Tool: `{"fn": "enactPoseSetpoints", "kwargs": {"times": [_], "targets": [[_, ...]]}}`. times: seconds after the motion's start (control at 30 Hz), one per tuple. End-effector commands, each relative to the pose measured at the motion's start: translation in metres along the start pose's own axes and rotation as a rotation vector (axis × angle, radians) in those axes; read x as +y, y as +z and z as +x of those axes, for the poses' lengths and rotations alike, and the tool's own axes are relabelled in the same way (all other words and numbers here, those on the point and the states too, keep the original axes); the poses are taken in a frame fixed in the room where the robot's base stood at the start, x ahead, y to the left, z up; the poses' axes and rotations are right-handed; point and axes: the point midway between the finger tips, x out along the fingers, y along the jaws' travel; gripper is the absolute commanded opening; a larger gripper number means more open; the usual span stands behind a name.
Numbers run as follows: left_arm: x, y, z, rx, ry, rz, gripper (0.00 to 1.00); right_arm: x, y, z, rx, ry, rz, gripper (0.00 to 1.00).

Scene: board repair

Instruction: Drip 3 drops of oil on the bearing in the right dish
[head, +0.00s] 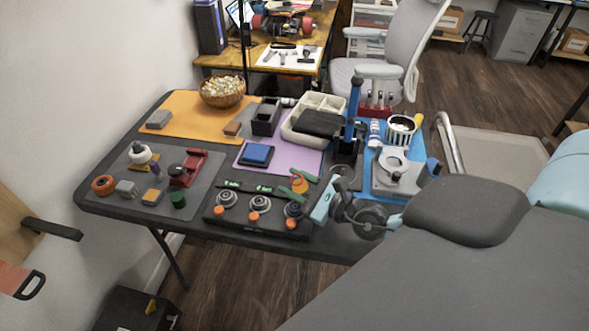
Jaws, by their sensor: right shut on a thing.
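A black tray (262,226) near the table's front edge holds three round dishes with metallic rings in them. The right dish (293,210) is the one nearest my right arm; the bearing in it is too small to make out clearly. My right gripper (299,184) has green fingers and is shut on a small orange thing (298,180), which seems to be the oiler. It is just above and behind the right dish, apart from it as far as I can tell. No drops are visible. My left gripper is not in view.
A grey mat (205,205) with several small items lies to the left. A purple mat with a blue block (256,155) lies behind the tray. A blue press (352,110) and a grey fixture (397,175) stand at the right, close to my arm.

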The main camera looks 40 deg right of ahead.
Motion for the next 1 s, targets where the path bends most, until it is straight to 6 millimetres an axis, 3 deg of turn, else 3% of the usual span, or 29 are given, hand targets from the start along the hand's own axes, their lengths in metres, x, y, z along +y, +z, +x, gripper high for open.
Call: {"fn": "enactPoseSetpoints", "kwargs": {"times": [0.33, 0.5, 0.73, 1.0], "targets": [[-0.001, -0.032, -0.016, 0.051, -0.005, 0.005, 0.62, -0.028, 0.011, 0.001, -0.006, -0.006, -0.429, 0.12], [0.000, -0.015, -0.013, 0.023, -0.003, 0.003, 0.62, -0.023, -0.012, 0.000, 0.001, 0.000, -0.599, 0.12], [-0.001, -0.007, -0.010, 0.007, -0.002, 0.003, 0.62, -0.023, -0.031, 0.000, 0.000, -0.001, -0.829, 0.12], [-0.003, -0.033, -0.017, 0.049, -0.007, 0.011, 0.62, -0.034, -0.012, 0.001, -0.003, -0.006, -1.108, 0.12]]}}
